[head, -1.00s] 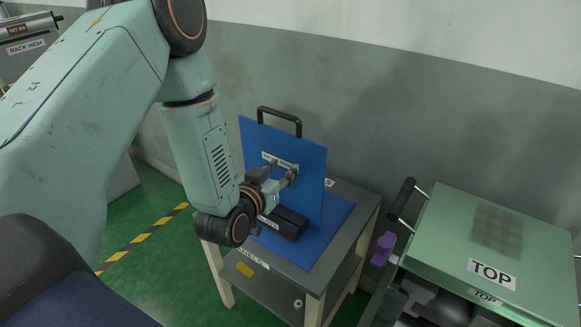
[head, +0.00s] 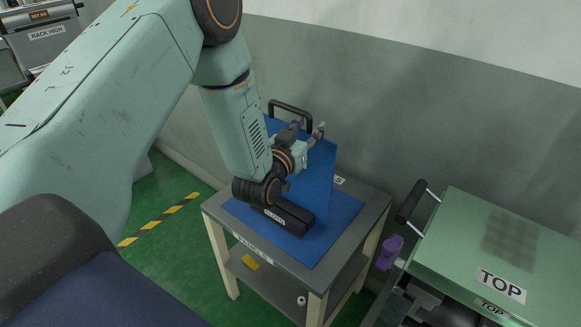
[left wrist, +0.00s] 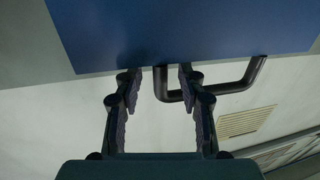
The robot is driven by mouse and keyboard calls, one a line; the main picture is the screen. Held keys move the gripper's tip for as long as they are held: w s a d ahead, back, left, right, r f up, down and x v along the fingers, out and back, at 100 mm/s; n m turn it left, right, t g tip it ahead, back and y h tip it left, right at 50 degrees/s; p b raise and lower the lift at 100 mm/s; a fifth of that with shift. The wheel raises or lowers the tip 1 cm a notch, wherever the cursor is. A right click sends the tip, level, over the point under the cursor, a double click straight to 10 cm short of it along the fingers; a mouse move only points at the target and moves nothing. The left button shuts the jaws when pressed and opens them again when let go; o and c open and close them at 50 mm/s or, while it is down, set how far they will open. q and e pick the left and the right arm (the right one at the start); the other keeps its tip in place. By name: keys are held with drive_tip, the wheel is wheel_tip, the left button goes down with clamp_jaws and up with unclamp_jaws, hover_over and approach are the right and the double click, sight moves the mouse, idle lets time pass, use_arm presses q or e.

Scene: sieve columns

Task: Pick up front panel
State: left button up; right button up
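The front panel (head: 318,175) is a blue plate with a black handle (head: 290,107) on its top edge. It stands upright in a black slotted block (head: 290,219) on a small cart. My left gripper (head: 308,126) is in front of the panel, near its top edge and just below the handle bar. In the left wrist view, my left gripper (left wrist: 158,75) has its fingers spread and empty. The handle (left wrist: 225,88) lies beyond the fingers, with one post between them and the rest to the right. The gripper hides the panel's label. My right gripper is out of view.
The cart (head: 375,215) carries a blue mat (head: 340,215) and stands by the grey wall. A green machine lid (head: 455,235) marked TOP, with a black bar handle (head: 411,201), is at the right. A purple part (head: 390,252) sits between them.

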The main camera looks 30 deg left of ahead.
use_arm(q)
drive_tip(key=shift+w+d, duration=0.1)
drive_tip(key=shift+w, duration=0.4)
drive_tip(key=shift+w+a+f, duration=0.1)
drive_tip(key=shift+a+f, duration=0.05)
drive_tip(key=shift+a, duration=0.15)
drive_tip(key=shift+d, duration=0.3)
drive_tip(key=c, duration=0.5)
drive_tip(key=shift+a, duration=0.25)
clamp_jaws()
drive_tip(key=shift+d, duration=0.1)
